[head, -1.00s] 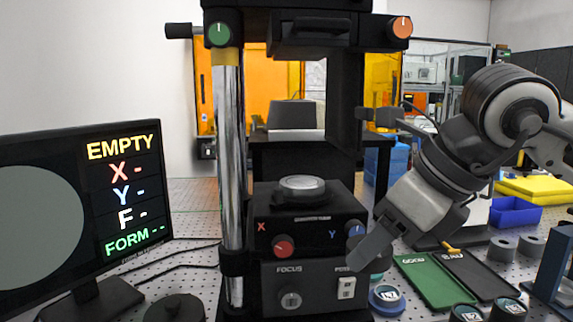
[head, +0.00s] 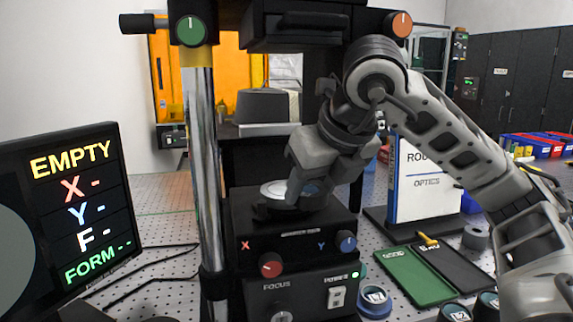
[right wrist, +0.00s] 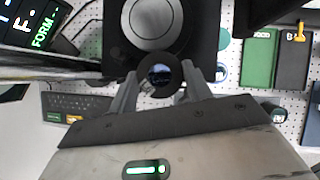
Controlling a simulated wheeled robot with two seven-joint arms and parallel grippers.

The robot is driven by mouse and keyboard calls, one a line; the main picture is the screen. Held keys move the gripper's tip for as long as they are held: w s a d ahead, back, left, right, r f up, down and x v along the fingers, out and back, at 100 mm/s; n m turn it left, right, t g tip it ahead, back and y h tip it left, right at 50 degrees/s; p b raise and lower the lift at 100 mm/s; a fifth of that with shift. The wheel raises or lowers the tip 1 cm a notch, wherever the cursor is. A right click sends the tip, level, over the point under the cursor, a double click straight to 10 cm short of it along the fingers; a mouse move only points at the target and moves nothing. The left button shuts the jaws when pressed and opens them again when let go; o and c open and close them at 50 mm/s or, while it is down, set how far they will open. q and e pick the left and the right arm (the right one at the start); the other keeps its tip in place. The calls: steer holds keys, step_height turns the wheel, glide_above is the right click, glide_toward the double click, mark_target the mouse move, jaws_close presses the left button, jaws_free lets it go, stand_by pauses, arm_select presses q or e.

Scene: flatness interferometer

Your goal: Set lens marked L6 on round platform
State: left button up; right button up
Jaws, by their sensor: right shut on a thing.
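My right gripper (right wrist: 158,88) is shut on a dark-rimmed round lens (right wrist: 160,72) with a bluish glassy centre; no mark on it is legible. The round platform (right wrist: 155,22), a pale disc on the black instrument, lies just beyond the lens in the right wrist view. In the head view the platform (head: 272,190) is partly covered by my right gripper (head: 300,195), which is low at its right side. The held lens is mostly hidden there. I cannot tell whether it touches the platform. My left gripper is out of view.
The instrument's chrome column (head: 202,150) stands left of the platform, with its black head (head: 300,30) overhead. The monitor (head: 70,200) reads EMPTY. A blue-rimmed lens (head: 375,297), dark round pieces (head: 455,313) and green (head: 415,275) and black trays lie at right.

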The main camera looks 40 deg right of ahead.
mark_target(282, 187)
steer(key=w, duration=0.2)
steer(key=w+d+p, duration=0.1)
steer(key=w, duration=0.1)
steer(key=shift+w+r, duration=0.1)
steer(key=shift+w+d, duration=0.1)
steer(key=shift+w, duration=0.15)
steer(key=w, duration=0.1)
steer(key=w+d+p, duration=0.1)
steer(key=w, duration=0.1)
steer(key=shift+w+p, duration=0.3)
steer(key=shift+f, duration=0.3)
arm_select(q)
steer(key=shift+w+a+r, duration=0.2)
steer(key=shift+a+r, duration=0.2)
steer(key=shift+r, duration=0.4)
arm_select(e)
steer(key=shift+s, duration=0.15)
steer(key=shift+f, duration=0.1)
steer(key=shift+f, duration=0.2)
steer(key=o, duration=1)
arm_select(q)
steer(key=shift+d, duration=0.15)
